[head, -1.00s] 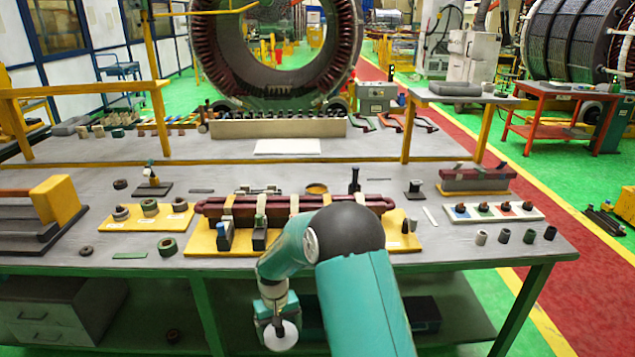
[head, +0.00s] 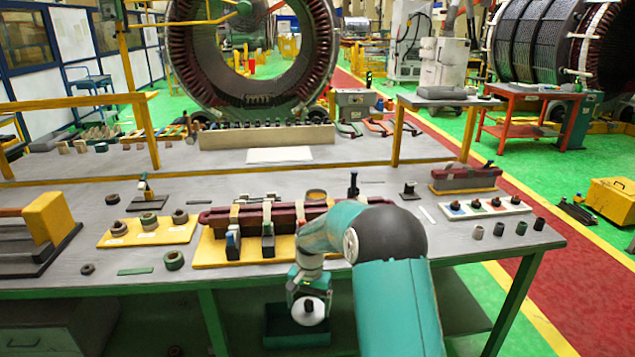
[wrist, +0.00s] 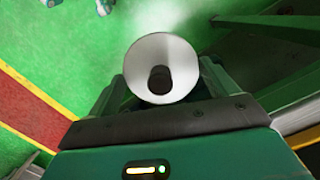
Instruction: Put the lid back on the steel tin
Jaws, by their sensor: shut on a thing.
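The lid is a pale round disc (head: 312,316) with a dark knob, in my gripper (head: 308,292). In the wrist view the lid (wrist: 162,50) sits between the two fingers of my gripper (wrist: 163,80), its knob facing the camera. The gripper is shut on it, in front of the bench and below its top. A round open container with a brownish inside (head: 316,195), which looks like the tin, stands on the bench behind my arm. Its lower part is partly hidden, and I cannot make out what is in it.
The workbench (head: 110,197) holds a dark red coil (head: 222,217) on a yellow base, close to the container. A yellow board with rings (head: 120,240) is at left, and a white strip with coloured pads (head: 485,208) at right. A lower shelf is under the bench.

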